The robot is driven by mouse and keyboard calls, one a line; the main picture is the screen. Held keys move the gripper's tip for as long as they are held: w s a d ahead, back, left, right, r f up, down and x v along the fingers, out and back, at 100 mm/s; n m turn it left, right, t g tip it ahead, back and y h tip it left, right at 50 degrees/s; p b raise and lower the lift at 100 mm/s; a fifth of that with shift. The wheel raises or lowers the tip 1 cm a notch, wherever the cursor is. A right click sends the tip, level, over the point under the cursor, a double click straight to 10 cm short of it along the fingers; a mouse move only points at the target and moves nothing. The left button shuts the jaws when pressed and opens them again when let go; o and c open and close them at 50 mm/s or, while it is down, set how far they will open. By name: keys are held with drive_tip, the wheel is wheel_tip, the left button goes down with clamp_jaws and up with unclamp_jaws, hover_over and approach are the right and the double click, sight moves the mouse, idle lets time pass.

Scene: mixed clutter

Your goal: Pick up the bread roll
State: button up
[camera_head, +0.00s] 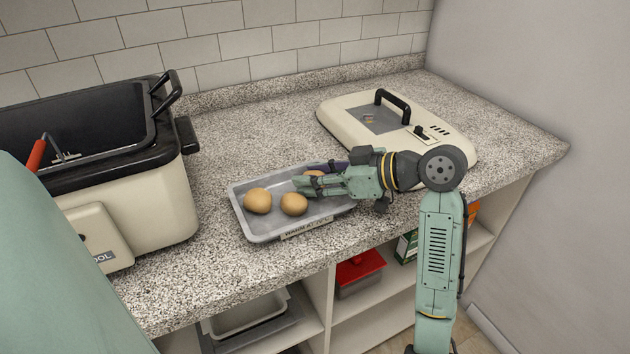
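Two round brown bread rolls lie in the left part of a grey metal tray (245,217) on the counter: a left roll (257,201) and a middle roll (294,204). A third roll (314,173) is partly hidden behind my gripper (299,186). My gripper reaches into the tray from the right, its fingers pointing left just above the middle roll and beside the third one. I cannot tell whether the fingers touch a roll or how far apart they are. A dark purple object (337,166) at the tray's back right is mostly covered by the gripper.
A cream and black fryer-like appliance (140,205) with a red-handled tool (36,156) stands at the left. A cream lid with a black handle (345,119) lies at the back right. The speckled counter (250,130) behind the tray is clear. Shelves below hold a red-lidded box (360,268).

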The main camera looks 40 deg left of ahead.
drive_tip(key=c, duration=0.6)
drive_tip(key=shift+r, duration=0.1)
wheel_tip(320, 180, up, 10)
drive_tip(key=shift+f+b, duration=0.1)
drive_tip(key=shift+b, duration=0.75)
